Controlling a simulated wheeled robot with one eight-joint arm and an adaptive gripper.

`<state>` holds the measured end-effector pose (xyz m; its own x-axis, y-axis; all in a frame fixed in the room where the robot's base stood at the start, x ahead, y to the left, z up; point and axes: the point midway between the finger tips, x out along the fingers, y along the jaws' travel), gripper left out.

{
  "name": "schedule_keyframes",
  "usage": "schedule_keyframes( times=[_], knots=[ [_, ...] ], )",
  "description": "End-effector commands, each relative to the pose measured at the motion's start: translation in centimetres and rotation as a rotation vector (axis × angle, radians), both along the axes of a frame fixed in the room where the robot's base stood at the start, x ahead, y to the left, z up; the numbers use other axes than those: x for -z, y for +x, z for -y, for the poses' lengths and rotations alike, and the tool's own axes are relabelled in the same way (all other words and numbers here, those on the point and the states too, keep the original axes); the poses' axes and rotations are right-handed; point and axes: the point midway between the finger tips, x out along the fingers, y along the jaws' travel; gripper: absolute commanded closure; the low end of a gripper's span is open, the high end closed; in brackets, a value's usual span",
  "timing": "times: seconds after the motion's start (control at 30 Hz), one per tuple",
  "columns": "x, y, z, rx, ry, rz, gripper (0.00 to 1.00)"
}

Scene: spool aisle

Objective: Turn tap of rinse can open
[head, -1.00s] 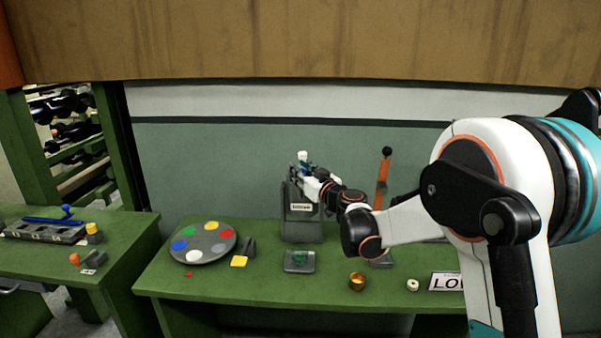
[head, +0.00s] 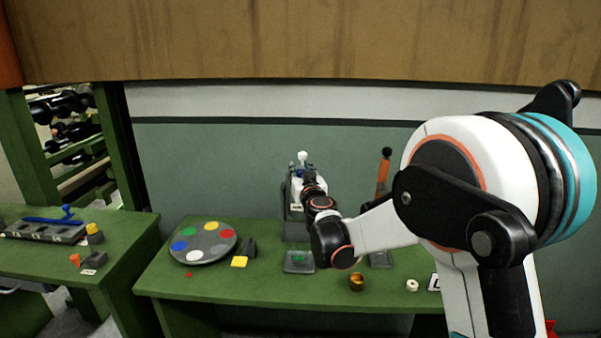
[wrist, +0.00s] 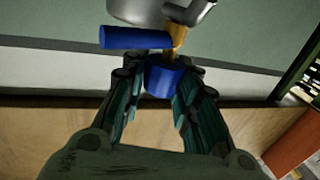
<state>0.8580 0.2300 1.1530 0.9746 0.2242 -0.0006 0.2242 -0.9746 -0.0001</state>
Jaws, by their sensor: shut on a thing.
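In the wrist view, a blue knob (wrist: 165,80) sits between the fingertips of my gripper (wrist: 160,82), and the gripper is shut on it. A blue bar (wrist: 136,38) lies sideways just beyond it, by a brass-coloured stem (wrist: 178,38). A shiny grey metal body (wrist: 138,10), seemingly the rinse can, shows at the top edge, mostly out of frame. In the head view my gripper (head: 303,173) is at the top of a grey stand (head: 293,230) at the back of the green bench, and my wrist hides most of the can and tap. I cannot tell how far the tap is turned.
A round palette with coloured spots (head: 204,254) lies left on the bench (head: 225,286). A small grey tray (head: 298,268) sits in front of the stand. An orange-handled lever (head: 383,172) stands to the right. A brass cup (head: 357,282) and a white ring (head: 412,285) lie near the front.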

Motion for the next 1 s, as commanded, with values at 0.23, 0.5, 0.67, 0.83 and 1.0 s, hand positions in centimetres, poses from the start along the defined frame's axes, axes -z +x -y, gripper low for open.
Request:
schedule_keyframes(
  times=[0.23,0.5,0.67,0.83,1.0],
  knots=[
    [-0.01,-0.03,-0.22,0.123,0.0,0.0,0.96],
    [-0.03,-0.02,-0.31,0.366,0.0,0.0,0.96],
    [-0.03,0.02,-0.23,0.513,0.0,0.0,0.96],
    [-0.04,0.03,-0.12,0.653,0.0,0.0,0.96],
    [-0.03,0.01,-0.07,0.762,0.0,0.0,0.97]
  ],
)
